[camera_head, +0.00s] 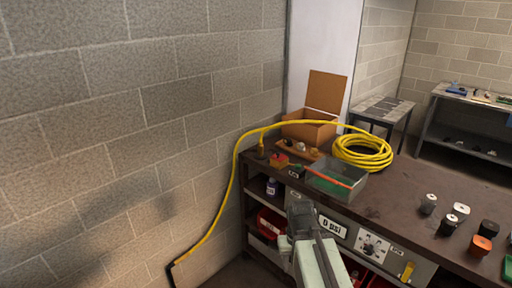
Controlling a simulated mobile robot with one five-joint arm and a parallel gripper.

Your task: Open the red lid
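A small red piece (279,160) sits at the back left of the brown workbench (395,195), near the wall. It is too small to tell whether it is the red lid or whether it is shut. A red bin (269,222) shows on the shelf below the bench top. My gripper (297,202) is in front of the bench's front edge, at lower centre, to the right of the red bin and nearer the camera than the red piece. It touches neither as far as I can see. Its fingers are seen from behind, so their opening is hidden.
A grey metal tray (353,192) with a green and orange item lies behind my gripper. A yellow hose coil (362,153), an open cardboard box (312,128) and several small canisters (428,204) stand on the bench. The hose runs down the block wall (120,140) at left.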

